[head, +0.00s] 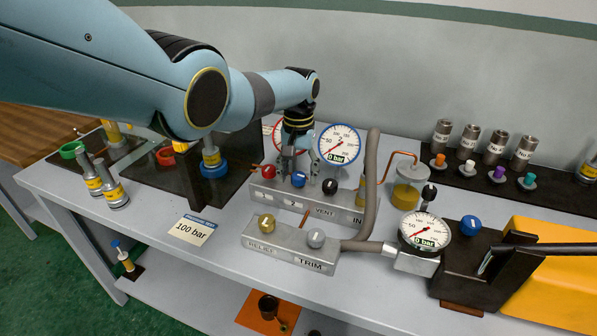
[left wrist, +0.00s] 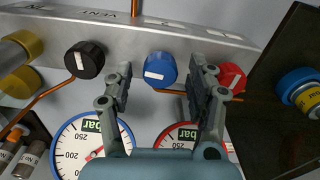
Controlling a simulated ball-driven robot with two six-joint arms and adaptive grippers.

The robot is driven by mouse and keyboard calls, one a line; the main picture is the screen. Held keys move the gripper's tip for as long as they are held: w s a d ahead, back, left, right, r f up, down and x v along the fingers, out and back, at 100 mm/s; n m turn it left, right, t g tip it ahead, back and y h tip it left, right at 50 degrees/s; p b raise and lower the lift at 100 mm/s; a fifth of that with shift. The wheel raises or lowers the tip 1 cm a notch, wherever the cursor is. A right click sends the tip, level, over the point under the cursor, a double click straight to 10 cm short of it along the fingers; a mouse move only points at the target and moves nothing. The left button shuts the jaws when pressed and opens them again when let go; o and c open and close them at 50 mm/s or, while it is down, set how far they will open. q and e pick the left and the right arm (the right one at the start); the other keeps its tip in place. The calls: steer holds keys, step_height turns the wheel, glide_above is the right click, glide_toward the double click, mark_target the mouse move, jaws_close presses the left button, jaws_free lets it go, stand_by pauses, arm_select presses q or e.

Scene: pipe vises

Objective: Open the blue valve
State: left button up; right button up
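In the left wrist view the blue knob (left wrist: 160,68) has a white mark lying nearly sideways, while the black knob's mark (left wrist: 82,62) is nearly upright. My left gripper (head: 295,172) is open above the blue knob. In the left wrist view its fingers (left wrist: 161,72) stand apart, with the blue knob showing in the gap. Contact is not visible. My right gripper is not in view.
Blue-rimmed (head: 338,144) and red-rimmed gauges stand behind the manifold; the blue-rimmed one reads 0 bar. A silver RELIEF and TRIM block (head: 290,245), a grey hose (head: 372,175) and a 0 bar gauge (head: 424,232) are in front and right. A 100 bar card (head: 192,230) lies left.

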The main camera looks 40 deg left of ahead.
mark_target(298, 175)
arm_select(q)
step_height(298, 175, up, 12)
stand_by(0.7)
stand_by(0.4)
